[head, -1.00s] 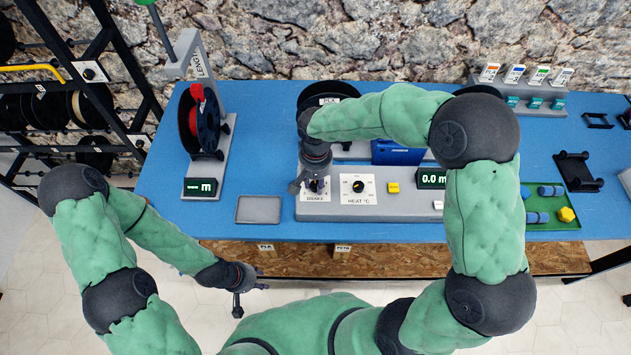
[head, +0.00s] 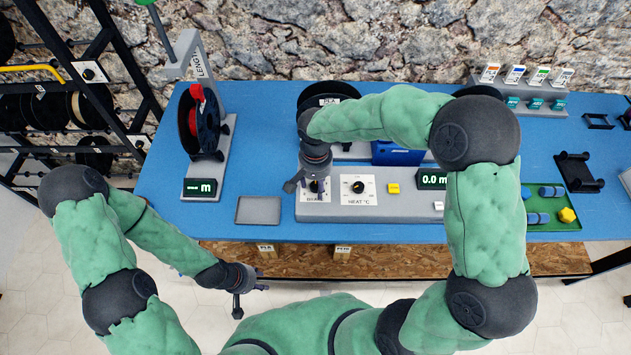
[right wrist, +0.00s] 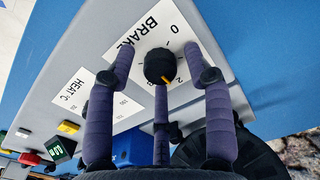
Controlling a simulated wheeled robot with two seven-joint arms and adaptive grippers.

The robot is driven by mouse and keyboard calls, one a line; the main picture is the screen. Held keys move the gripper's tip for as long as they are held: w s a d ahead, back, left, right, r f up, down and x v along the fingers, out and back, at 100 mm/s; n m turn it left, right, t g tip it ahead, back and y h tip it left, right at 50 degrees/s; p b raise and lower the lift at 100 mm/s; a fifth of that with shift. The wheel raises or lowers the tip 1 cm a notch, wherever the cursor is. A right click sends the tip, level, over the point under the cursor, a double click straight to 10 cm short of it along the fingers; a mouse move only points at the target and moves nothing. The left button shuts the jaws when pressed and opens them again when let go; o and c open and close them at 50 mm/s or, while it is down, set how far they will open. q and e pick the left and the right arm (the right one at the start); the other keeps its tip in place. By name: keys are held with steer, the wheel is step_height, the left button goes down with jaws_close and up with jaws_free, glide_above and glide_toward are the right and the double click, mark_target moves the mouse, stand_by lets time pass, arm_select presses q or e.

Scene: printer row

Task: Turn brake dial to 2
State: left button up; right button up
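The black brake dial (right wrist: 160,66) with an orange pointer sits on a white BRAKE plate (right wrist: 132,62) in the right wrist view. The printed 0 and 2 show beside it, and the pointer points down, close to the 2. My right gripper (right wrist: 158,60) is open, with fingers on both sides of the dial and a third below it. Gaps show between the side fingers and the dial. In the head view my right gripper (head: 311,186) partly covers the plate. My left gripper (head: 246,291) is open and empty in front of the table.
The HEAT dial (head: 359,187) and a yellow button (head: 393,188) are right of the brake dial on the grey panel. A grey tray (head: 258,210) lies left of it. A spool stand (head: 212,165) stands further left. Blue table top is free around the tray.

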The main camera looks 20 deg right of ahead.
mark_target(316, 185)
step_height(316, 185, up, 12)
stand_by(0.8)
stand_by(0.4)
